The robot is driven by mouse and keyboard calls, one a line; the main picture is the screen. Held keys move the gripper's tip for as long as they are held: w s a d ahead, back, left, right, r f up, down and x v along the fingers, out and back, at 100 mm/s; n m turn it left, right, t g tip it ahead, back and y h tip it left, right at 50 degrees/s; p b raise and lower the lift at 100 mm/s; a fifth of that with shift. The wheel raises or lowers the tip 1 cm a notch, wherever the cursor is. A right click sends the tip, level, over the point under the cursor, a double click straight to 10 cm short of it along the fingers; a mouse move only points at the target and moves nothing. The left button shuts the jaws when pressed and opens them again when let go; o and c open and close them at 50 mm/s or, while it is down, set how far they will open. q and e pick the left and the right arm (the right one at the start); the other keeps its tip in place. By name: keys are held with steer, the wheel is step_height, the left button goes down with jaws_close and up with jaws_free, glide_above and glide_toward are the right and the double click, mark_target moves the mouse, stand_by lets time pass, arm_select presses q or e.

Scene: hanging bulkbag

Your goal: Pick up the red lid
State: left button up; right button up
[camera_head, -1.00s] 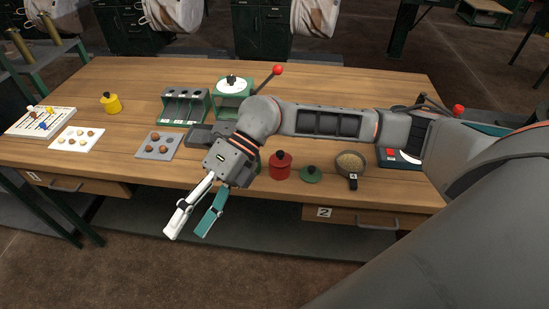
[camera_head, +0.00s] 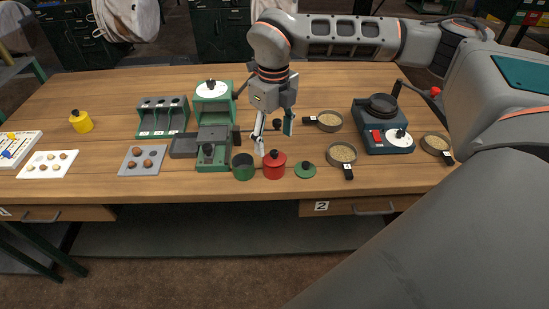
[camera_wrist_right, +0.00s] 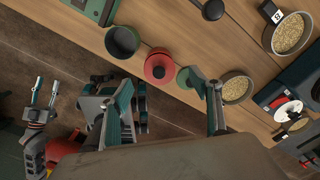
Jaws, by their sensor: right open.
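The red lid (camera_head: 274,157), with a black knob, sits on a red pot (camera_head: 274,172) near the table's front edge. In the right wrist view the red lid (camera_wrist_right: 159,62) lies just beyond and between the fingertips. My right gripper (camera_head: 275,135) is open and empty, pointing down above and slightly behind the lid, its white finger near the lid's left side. In the wrist view my right gripper (camera_wrist_right: 157,84) shows its fingers well apart. Two pale prongs at the wrist view's left look like my left gripper (camera_wrist_right: 46,92); its jaw state is unclear.
An open green pot (camera_head: 243,172) stands left of the red pot. A green lid (camera_head: 305,171) lies to the right, with a pan of grain (camera_head: 342,153) beyond it. A green press (camera_head: 213,135) stands left, a scale-like device (camera_head: 384,122) right.

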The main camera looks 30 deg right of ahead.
mark_target(274, 151)
steer(key=f, duration=0.5)
steer(key=shift+s, duration=0.2)
steer(key=c, duration=1.1)
